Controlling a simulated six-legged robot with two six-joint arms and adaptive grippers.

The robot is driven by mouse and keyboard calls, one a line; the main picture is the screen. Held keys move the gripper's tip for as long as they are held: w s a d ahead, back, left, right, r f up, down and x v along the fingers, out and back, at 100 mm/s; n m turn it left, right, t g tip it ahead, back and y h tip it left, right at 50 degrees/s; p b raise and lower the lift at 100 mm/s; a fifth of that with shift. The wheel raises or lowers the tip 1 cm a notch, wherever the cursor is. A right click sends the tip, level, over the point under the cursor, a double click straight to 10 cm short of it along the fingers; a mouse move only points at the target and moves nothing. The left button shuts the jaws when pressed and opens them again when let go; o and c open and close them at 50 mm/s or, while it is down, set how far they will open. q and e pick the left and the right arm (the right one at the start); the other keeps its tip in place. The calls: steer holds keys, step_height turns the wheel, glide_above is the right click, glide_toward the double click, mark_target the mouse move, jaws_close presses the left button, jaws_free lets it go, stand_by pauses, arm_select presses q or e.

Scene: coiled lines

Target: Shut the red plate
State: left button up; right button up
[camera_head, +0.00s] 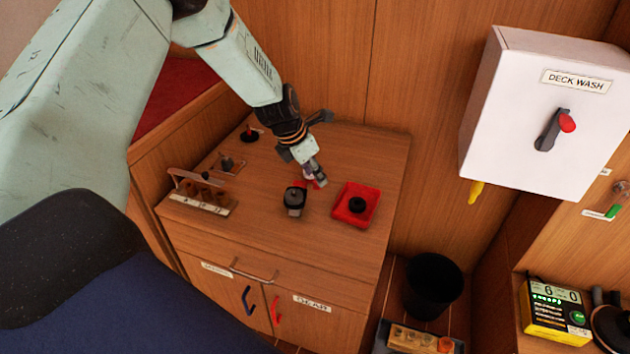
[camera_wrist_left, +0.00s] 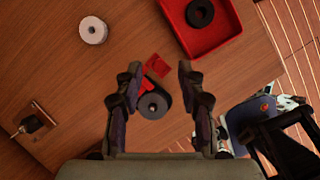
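A small red plate (camera_wrist_left: 157,67) shows in the left wrist view between my left fingertips, beside a dark round piece with a pale centre (camera_wrist_left: 153,105). In the head view a bit of the red plate (camera_head: 319,184) shows by the fingertips; the rest is hidden by my gripper. I cannot tell its angle or whether anything touches it. My left gripper (camera_head: 316,172) is low over the counter; the left wrist view shows its fingers (camera_wrist_left: 160,70) apart, with a gap between them.
A red tray (camera_head: 372,210) with a black ring (camera_head: 356,205) lies to the right. A round piece (camera_head: 295,201) stands just left of my gripper. A wooden rack (camera_head: 200,197) and small fittings are on the left. The counter's (camera_head: 255,225) front is clear. A white DECK WASH box (camera_head: 520,130) hangs right.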

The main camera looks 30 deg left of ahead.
arm_select(q)
steer(key=shift+w+f, duration=0.25)
steer(key=shift+f, duration=0.3)
steer(key=shift+s, duration=0.1)
steer(key=shift+r, duration=0.1)
steer(key=c, duration=0.3)
jaws_close()
